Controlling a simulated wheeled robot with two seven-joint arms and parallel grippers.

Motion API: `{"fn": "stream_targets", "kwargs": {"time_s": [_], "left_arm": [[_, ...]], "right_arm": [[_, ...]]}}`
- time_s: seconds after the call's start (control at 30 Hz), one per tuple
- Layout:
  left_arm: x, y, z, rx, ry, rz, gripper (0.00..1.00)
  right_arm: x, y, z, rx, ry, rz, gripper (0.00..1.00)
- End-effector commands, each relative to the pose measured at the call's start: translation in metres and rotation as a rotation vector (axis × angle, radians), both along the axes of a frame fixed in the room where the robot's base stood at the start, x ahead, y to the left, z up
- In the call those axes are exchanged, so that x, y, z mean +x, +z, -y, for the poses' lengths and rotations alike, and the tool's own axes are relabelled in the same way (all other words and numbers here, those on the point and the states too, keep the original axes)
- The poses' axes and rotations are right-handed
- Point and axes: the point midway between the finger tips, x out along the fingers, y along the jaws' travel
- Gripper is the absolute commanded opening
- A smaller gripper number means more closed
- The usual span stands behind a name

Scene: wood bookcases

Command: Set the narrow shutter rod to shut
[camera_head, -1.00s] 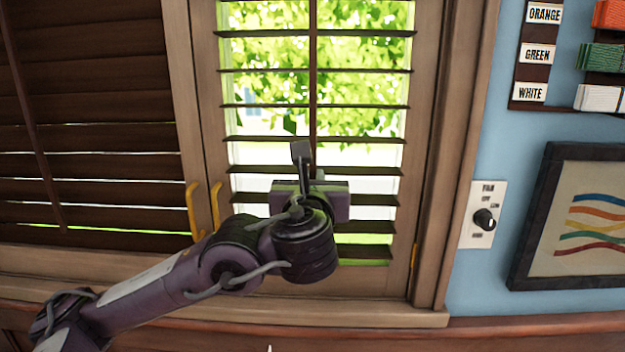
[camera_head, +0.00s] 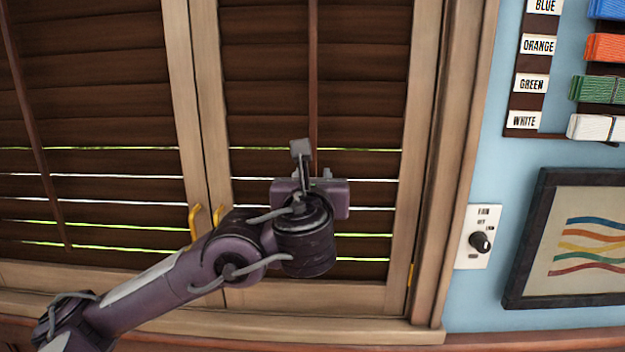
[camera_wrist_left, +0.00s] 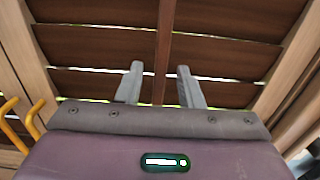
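The narrow shutter (camera_head: 262,85) is the right-hand panel, and its dark slats lie nearly flat against each other, with thin lines of light at the lower ones. Its vertical wooden rod (camera_head: 313,90) runs down the middle and also shows in the left wrist view (camera_wrist_left: 165,40). My left gripper (camera_head: 313,160) is at the lower part of the rod. In the left wrist view its two grey fingers (camera_wrist_left: 159,72) stand apart, one on each side of the rod, with gaps visible. The rod's lower end is hidden by the gripper. My right gripper is out of view.
A wider shutter (camera_head: 95,110) with its own rod (camera_head: 35,130) is at the left. Yellow handles (camera_head: 194,220) sit between the panels. At the right are a wall knob (camera_head: 480,242), a framed picture (camera_head: 580,240) and a labelled rack with coloured bundles (camera_head: 600,90).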

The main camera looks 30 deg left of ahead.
Motion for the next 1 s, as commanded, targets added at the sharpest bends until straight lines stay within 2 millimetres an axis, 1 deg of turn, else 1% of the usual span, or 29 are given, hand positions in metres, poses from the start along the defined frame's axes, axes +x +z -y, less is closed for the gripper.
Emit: {"fn": "stream_targets", "kwargs": {"time_s": [0.17, 0.27, 0.37, 0.57, 0.6, 0.7, 0.83, 1.0], "left_arm": [[0.0, -0.002, 0.001, 0.0, -0.001, -0.002, 0.34], [-0.004, -0.002, 0.004, -0.001, -0.002, -0.003, 0.34], [-0.014, -0.002, 0.011, 0.0, -0.005, -0.004, 0.34], [-0.047, -0.002, 0.031, -0.004, -0.005, 0.0, 0.34], [-0.049, -0.006, 0.033, -0.006, -0.006, 0.001, 0.34], [-0.057, -0.005, 0.037, -0.005, -0.004, 0.002, 0.34], [-0.063, -0.003, 0.04, -0.002, -0.002, 0.0, 0.34], [-0.066, -0.001, 0.041, 0.001, -0.001, -0.001, 0.34]], "right_arm": [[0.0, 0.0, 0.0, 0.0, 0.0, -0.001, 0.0], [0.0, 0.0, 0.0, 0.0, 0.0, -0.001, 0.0], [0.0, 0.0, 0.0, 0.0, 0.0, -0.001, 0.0], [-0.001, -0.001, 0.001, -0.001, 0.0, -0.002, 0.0], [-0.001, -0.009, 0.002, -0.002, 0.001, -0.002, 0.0], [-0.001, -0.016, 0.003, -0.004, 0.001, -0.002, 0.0], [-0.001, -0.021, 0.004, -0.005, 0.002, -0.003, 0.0], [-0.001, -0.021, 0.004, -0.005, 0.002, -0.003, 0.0]]}}
